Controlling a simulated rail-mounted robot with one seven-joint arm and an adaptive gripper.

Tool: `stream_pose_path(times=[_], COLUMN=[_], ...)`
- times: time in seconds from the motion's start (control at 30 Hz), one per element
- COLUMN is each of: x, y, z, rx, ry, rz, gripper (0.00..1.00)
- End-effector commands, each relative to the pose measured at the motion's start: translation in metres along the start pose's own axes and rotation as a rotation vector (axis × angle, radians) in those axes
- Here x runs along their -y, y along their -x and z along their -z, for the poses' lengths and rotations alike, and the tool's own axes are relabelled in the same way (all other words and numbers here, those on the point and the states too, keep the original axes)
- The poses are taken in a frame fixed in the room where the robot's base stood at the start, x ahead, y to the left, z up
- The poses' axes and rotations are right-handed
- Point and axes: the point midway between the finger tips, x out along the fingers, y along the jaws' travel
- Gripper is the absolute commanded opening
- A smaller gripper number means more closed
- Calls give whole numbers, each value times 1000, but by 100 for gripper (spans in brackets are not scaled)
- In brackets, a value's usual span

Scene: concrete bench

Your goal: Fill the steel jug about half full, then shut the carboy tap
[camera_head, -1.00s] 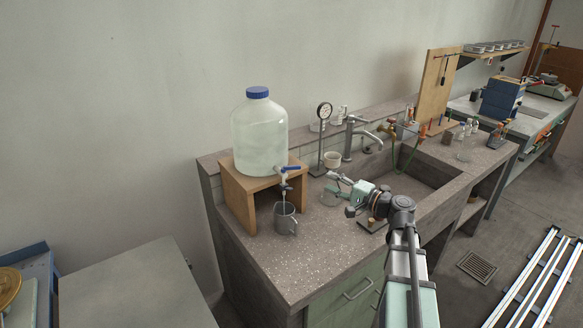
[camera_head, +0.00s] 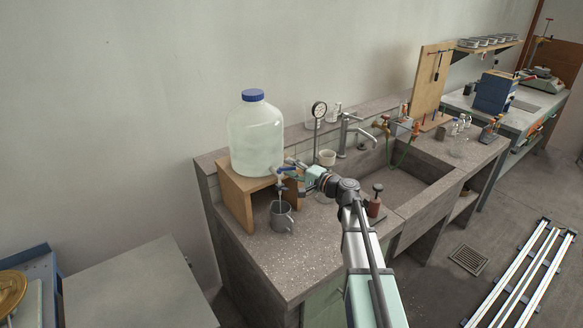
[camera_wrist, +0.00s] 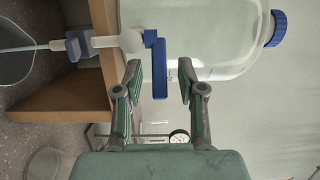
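The clear carboy (camera_head: 256,143) with a blue cap stands on a wooden stand (camera_head: 236,204) and holds liquid. Its tap has a blue lever, seen in the wrist view (camera_wrist: 160,69). The steel jug (camera_head: 281,217) stands upright on the bench under the spout; part of its rim shows in the wrist view (camera_wrist: 31,72). A thin pale stream runs from the spout into the jug; the level inside cannot be seen. My gripper (camera_wrist: 160,72) is open, its two fingertips on either side of the blue lever, with gaps visible on both sides.
The sink (camera_head: 405,187) lies to the right. The bench front before the jug is clear.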

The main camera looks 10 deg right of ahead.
Motion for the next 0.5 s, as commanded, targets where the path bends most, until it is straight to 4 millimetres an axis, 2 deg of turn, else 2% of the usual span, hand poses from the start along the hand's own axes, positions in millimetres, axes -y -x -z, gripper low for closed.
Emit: stream_pose_path(times=[0.2,0.23,0.33,0.5], x=[0,0,0,0], y=[0,0,0,0], z=[0,0,0,0], rx=[0,0,0,0], ry=[0,0,0,0], rz=[0,0,0,0], gripper=[40,36,1,0])
